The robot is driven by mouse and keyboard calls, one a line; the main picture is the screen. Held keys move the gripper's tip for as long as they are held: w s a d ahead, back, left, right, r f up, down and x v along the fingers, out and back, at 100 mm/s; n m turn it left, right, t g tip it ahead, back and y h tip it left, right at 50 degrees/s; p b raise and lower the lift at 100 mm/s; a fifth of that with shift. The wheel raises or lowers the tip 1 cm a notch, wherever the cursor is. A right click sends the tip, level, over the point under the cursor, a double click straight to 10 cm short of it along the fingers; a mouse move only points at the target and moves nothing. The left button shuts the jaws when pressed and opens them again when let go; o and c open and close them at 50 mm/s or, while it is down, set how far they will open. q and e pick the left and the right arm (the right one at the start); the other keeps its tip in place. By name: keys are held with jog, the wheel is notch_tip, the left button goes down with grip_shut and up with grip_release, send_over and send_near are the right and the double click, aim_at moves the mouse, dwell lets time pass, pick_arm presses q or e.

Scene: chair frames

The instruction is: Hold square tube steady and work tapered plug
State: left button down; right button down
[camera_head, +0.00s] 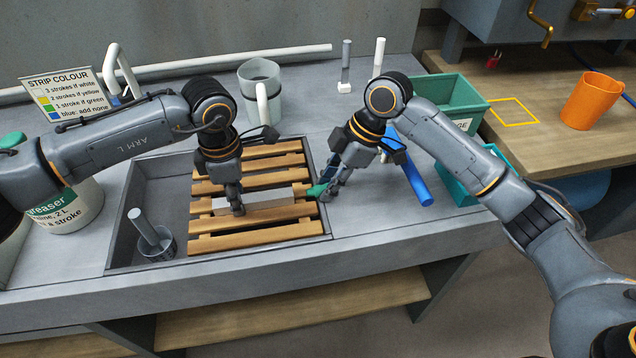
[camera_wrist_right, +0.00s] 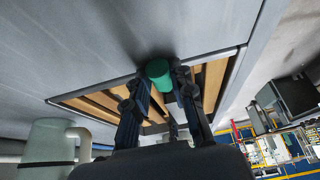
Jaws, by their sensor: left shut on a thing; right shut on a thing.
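The square tube (camera_head: 270,208) is a pale grey bar lying across the wooden slatted rack in the sink. My left gripper (camera_head: 237,210) points down and is shut on the tube left of its middle. The tapered plug (camera_head: 316,190) is green and sits by the tube's right end. My right gripper (camera_head: 325,196) is shut on it at the rack's right edge. In the right wrist view the plug's round green end (camera_wrist_right: 158,69) shows between the fingers. Whether the plug's tip is inside the tube is hidden.
A grey cup with a rod (camera_head: 158,240) stands in the sink's left part. A jug (camera_head: 260,90) stands behind the rack. A blue cylinder (camera_head: 415,178) and green bins (camera_head: 458,98) lie right of my right gripper. A strip-colour sign (camera_head: 62,92) stands at back left.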

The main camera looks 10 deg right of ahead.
jog(key=shift+d, duration=0.7)
jog(key=shift+d+r, duration=3)
jog(key=shift+r, duration=0.05)
pick_arm(q)
jog(key=c, duration=1.1)
grip_release()
notch_tip(320, 180, up, 12)
